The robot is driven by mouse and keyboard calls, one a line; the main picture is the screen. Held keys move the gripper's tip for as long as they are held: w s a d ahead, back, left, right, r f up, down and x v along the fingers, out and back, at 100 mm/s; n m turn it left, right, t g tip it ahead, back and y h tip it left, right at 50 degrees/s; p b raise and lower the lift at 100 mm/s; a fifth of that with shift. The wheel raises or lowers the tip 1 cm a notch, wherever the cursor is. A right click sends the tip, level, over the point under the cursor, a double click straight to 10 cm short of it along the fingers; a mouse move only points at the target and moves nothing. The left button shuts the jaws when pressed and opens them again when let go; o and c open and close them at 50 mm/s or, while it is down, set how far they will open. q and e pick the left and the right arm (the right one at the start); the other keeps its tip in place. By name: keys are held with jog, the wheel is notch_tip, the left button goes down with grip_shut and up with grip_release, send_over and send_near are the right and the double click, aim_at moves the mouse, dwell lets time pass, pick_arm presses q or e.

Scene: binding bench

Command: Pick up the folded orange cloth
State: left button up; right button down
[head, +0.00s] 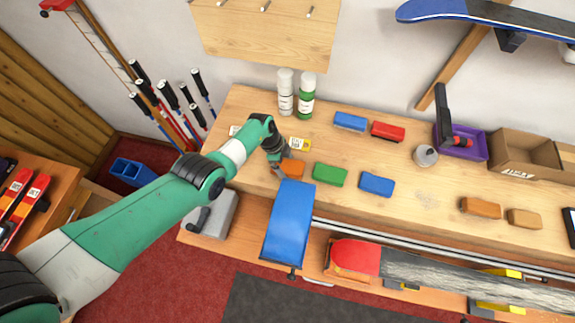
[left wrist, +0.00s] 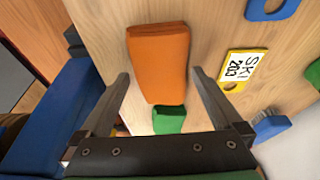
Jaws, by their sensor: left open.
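The folded orange cloth (head: 292,168) lies on the wooden bench top, left of a green block, and is partly covered by my left gripper in the head view. In the left wrist view the cloth (left wrist: 158,55) shows as a thick orange rectangle. My left gripper (head: 281,172) is right at the cloth in the head view. In the left wrist view its two fingers (left wrist: 160,76) are apart, one on each side of the cloth's near part, with nothing gripped. I cannot tell how high the fingertips are above the bench. My right gripper is not in view.
A green block (head: 330,175) and a blue block (head: 376,184) lie right of the cloth. A yellow tag (left wrist: 243,70) lies close by. A blue padded piece (head: 289,222) stands at the front edge. White and green bottles (head: 306,97) stand behind.

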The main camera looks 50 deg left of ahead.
aim_at(286, 166)
pick_arm(q)
jog(key=shift+w, duration=0.1)
jog(key=c, duration=1.1)
notch_tip(286, 166, up, 10)
jog(key=p, duration=0.7)
jog(key=o, duration=0.6)
jog(key=c, duration=0.5)
